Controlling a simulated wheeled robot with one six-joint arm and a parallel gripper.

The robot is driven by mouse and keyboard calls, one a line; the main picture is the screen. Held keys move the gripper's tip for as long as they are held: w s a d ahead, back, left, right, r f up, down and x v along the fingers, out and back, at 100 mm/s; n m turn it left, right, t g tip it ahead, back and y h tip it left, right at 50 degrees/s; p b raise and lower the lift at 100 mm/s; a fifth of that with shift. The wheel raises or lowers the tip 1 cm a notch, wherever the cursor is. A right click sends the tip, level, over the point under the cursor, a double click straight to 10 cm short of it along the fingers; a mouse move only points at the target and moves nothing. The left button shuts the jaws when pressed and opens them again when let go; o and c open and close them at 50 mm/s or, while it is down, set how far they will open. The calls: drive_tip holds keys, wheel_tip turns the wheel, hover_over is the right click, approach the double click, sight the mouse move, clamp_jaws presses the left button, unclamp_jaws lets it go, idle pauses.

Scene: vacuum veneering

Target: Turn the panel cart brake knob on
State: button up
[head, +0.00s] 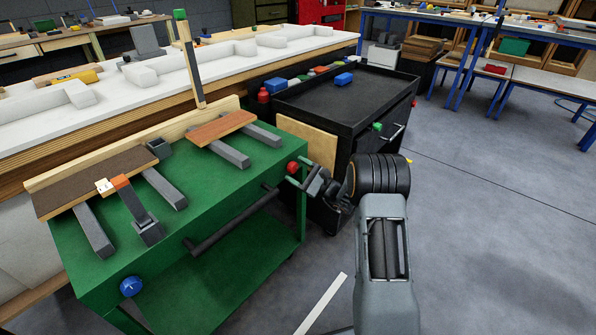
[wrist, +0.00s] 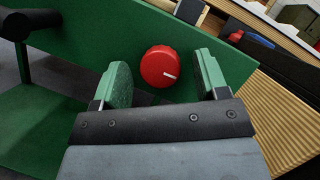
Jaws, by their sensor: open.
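The green panel cart (head: 215,200) stands in front of me with boards on its top. A round red knob (head: 293,168) sits at the right end of its front face. In the wrist view the red knob (wrist: 160,67) has a white mark pointing right and slightly down. My gripper (head: 300,175) is open at this knob. In the wrist view the green pads of my gripper (wrist: 164,82) stand on either side of the knob, with a gap to each. A blue knob (head: 131,286) is at the left end of the same face. I see no label on either knob.
A dark handle bar (head: 232,222) runs along the cart front between the knobs. A black cart (head: 340,105) with blue items stands close on the right. A long white-topped bench (head: 150,95) is behind. The grey floor (head: 480,200) on the right is clear.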

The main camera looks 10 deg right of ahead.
drive_tip(key=p+v, duration=0.2)
drive_tip(key=v, duration=1.1)
drive_tip(key=shift+s+d, duration=0.25)
drive_tip(key=shift+d, duration=0.1)
drive_tip(key=s+a+r+n+g+h+p, duration=0.1)
drive_tip(key=s+a+r+n+g+p, duration=0.35)
drive_tip(key=r, duration=0.35)
drive_tip(key=s+a+r+n+g+h+p, duration=0.2)
drive_tip(key=s+a+r+n+g+p, duration=0.1)
drive_tip(key=a+r+g+p, duration=0.4)
drive_tip(key=s+a+r+n+g+h+p, duration=0.1)
drive_tip(key=s+a+r+n+g+p, duration=0.25)
drive_tip(key=r, duration=0.45)
drive_tip(key=s+d+r+n+t+h+p, duration=0.2)
drive_tip(key=s+r+n+h+p, duration=0.2)
drive_tip(key=r, duration=0.5)
drive_tip(key=s+d+r+n+t+h+p, duration=0.2)
drive_tip(key=s+r+n+h+p, duration=0.2)
drive_tip(key=s+r+h+p, duration=0.3)
wheel_tip(320, 180, up, 3)
drive_tip(key=h+p, duration=0.1)
drive_tip(key=p, duration=0.2)
drive_tip(key=shift+s+d+p, duration=0.3)
drive_tip(key=shift+s, duration=0.05)
drive_tip(key=shift+f, duration=0.1)
